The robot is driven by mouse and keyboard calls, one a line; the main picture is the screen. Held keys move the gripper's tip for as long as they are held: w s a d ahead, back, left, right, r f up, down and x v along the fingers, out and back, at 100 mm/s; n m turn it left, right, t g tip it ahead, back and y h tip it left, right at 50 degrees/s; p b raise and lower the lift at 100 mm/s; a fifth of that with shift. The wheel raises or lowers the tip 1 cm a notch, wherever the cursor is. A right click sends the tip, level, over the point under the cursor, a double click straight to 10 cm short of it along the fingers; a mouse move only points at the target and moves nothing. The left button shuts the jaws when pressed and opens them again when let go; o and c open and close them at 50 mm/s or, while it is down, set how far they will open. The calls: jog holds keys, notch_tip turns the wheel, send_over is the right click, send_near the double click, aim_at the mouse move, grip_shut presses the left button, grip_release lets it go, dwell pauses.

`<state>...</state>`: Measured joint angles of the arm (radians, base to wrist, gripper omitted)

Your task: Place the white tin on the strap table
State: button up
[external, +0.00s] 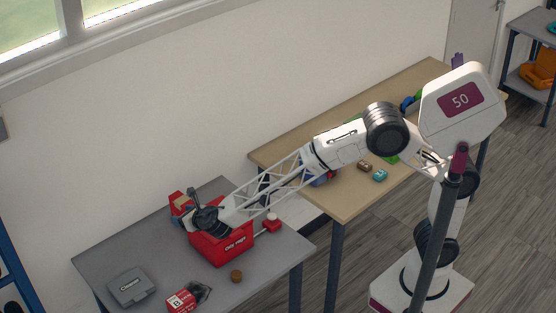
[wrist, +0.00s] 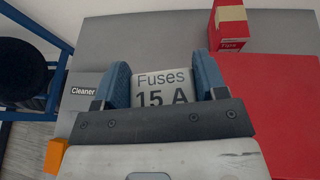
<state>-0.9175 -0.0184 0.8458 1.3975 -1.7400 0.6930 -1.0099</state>
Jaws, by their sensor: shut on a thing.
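In the wrist view my gripper (wrist: 163,84) has its two blue fingers closed on the sides of a white tin (wrist: 160,88) marked "Fuses 15 A". The tin's lower part is hidden behind the gripper body. In the external view my gripper (external: 196,208) is over the back of the grey table (external: 100,258), by a large red box (external: 222,247); the tin cannot be made out there. A tan-topped table (external: 347,205) stands to the right. I cannot tell which table is the strap table.
A red and tan box (external: 179,203) is close behind my gripper. Small items, including a teal one (external: 380,175), lie on the tan table.

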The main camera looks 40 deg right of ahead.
jog(key=shift+s+a+f+m+h, duration=0.3)
jog(key=shift+f+m+h, duration=0.1)
jog(key=shift+f, duration=0.15)
jog(key=shift+s+a+f+m+h, duration=0.25)
jog(key=shift+s+f+h, duration=0.15)
jog(key=shift+f, duration=0.15)
jog(key=shift+s+a+f+m+h, duration=0.3)
jog(key=shift+f+m+h, duration=0.1)
jog(key=shift+f, duration=0.15)
jog(key=shift+f, duration=0.15)
send_over(191, 266)
notch_tip(191, 266, down, 14)
jog(key=shift+w+r, duration=0.1)
jog(key=shift+w, duration=0.05)
jog(key=shift+f, duration=2)
jog(key=shift+f, duration=0.1)
jog(key=o, duration=0.9)
jog(key=shift+o, duration=0.2)
